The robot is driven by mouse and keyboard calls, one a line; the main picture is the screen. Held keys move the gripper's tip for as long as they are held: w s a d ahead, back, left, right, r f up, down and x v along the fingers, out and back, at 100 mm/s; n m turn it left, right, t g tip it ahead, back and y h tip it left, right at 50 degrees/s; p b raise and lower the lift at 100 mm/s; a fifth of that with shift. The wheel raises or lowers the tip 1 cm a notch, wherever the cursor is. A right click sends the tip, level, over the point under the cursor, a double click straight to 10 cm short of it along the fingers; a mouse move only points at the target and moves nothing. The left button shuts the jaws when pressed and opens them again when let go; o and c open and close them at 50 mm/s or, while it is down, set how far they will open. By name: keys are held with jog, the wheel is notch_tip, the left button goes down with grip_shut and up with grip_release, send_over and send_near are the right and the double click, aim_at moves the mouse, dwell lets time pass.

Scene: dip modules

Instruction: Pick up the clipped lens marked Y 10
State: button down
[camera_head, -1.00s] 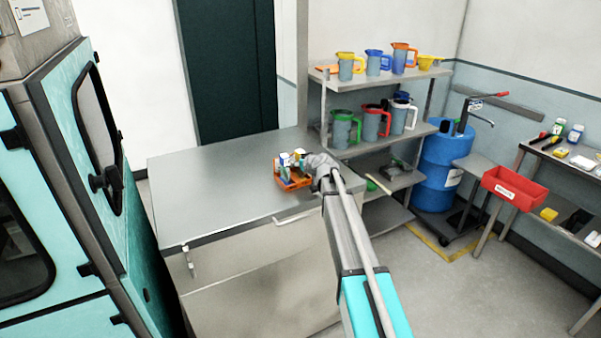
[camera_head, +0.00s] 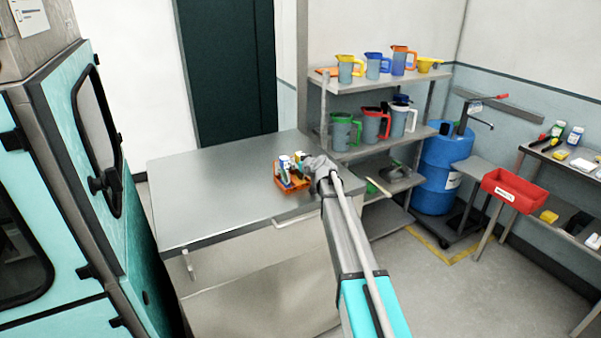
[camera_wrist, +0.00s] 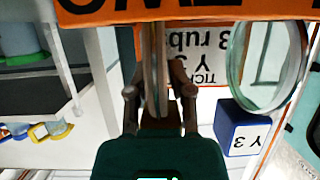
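The orange tray (camera_head: 291,187) stands on the metal counter and holds several small coloured parts. My gripper (camera_head: 309,163) is at its right side; its fingertips cannot be made out there. In the wrist view, my gripper (camera_wrist: 157,70) has narrow upright strips between its knuckles; whether they are only fingers or include a lens seen edge-on is unclear. A round clear lens (camera_wrist: 236,60) stands right of the fingers, above a blue clip (camera_wrist: 240,122) marked Y 3. A white label behind also reads Y 3. I cannot read a Y 10 mark anywhere.
The tray's lettered orange wall (camera_wrist: 225,10) crosses the top of the wrist view, close to the fingers. The metal counter (camera_head: 215,190) is clear left of the tray. A shelf rack (camera_head: 360,152) with jugs and a blue drum (camera_head: 440,170) stand to the right.

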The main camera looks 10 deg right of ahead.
jog(key=shift+r, duration=0.15)
dwell(0.4)
jog(key=shift+r+p, duration=0.95)
jog(key=shift+p, duration=0.2)
jog(key=s+d+r+p, duration=0.4)
jog(key=s+r+p, duration=0.6)
jog(key=s, duration=0.3)
jog(key=shift+s+r+p, duration=0.25)
jog(key=shift+r+p, duration=0.1)
jog(key=shift+r, duration=0.05)
jog(key=shift+f, duration=0.15)
